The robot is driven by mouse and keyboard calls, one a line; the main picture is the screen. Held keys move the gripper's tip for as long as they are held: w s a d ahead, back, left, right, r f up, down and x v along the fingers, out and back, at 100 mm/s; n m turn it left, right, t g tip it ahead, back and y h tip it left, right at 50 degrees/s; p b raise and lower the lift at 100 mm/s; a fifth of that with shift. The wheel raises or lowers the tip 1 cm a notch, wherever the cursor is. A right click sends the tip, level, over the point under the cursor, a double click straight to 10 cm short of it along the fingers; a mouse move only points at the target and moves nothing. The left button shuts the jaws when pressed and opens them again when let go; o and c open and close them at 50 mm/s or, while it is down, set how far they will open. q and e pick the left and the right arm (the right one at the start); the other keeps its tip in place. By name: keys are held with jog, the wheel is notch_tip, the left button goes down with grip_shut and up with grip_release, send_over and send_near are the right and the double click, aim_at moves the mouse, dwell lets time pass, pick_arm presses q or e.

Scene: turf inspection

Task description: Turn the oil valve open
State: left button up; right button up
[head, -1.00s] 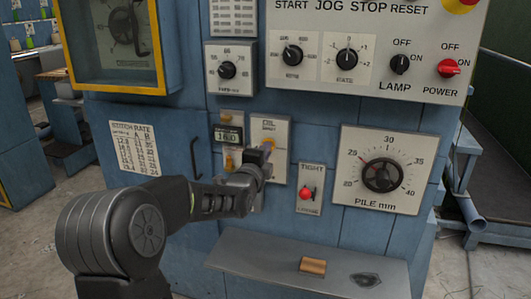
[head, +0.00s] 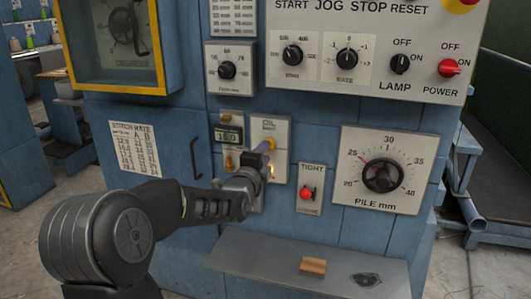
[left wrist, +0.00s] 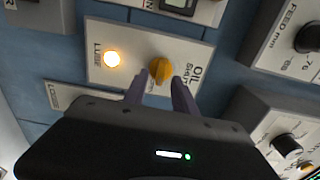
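The oil valve is a small yellow knob (left wrist: 160,70) on a pale plate (left wrist: 192,50) whose lettering reads OIL and seems to read SHUT. In the head view the knob (head: 271,143) shows just past my fingers, on the blue machine front. My left gripper (left wrist: 161,80) has its two purple fingers apart, one on each side of the knob, with the tips close to it. I cannot tell whether they touch it. In the head view the left gripper (head: 264,153) partly covers the plate. My right gripper is not in view.
A lit lamp (left wrist: 112,58) is beside the knob. A red-knobbed switch marked TIGHT (head: 305,193) and the pile dial (head: 383,175) are to the right. A shelf (head: 240,256) with a small wooden block (head: 313,266) juts out below. A hooked handle (head: 196,158) is to the left.

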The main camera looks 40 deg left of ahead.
pick_arm(q)
jog(key=v, duration=0.6)
jog(key=shift+d, duration=0.1)
dwell(0.4)
